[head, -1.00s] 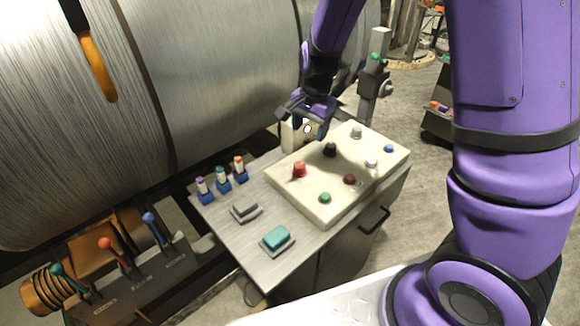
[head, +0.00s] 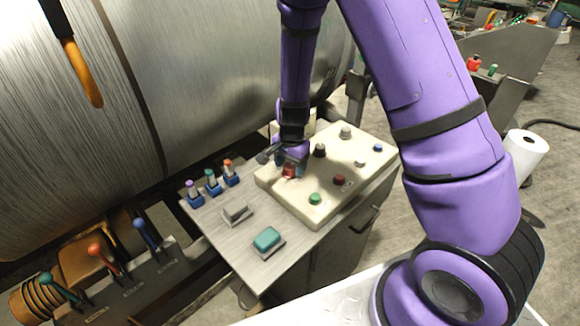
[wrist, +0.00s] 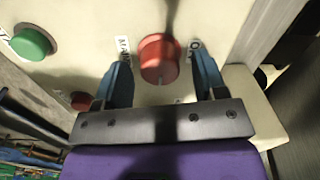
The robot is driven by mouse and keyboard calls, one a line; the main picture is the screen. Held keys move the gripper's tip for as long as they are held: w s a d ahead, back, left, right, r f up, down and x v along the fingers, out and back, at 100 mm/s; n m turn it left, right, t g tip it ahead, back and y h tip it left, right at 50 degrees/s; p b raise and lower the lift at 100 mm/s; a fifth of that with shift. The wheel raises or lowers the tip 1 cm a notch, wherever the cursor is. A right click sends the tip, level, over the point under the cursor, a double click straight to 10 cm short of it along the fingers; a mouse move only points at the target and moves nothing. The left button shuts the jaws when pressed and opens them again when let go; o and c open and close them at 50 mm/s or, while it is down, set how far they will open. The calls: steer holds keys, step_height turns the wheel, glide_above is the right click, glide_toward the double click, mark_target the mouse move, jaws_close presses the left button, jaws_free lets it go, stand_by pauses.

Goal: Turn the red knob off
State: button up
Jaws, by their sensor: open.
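The red knob (head: 289,171) is on the cream control box at its left part, partly hidden by my gripper in the head view. My gripper (wrist: 162,75) is open, with one blue-grey finger on each side of the knob. Gaps show between the fingers and the knob. In the head view my gripper (head: 291,163) is right over the knob.
The cream box (head: 330,205) also bears a green button (head: 315,198), a dark red button (head: 340,180), a black knob (head: 320,150) and others. Small coloured switches (head: 211,182) and a teal button (head: 267,238) are on the table to the left. A large metal drum (head: 200,80) stands behind.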

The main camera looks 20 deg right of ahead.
steer(key=shift+f, duration=0.5)
steer(key=c, duration=0.9)
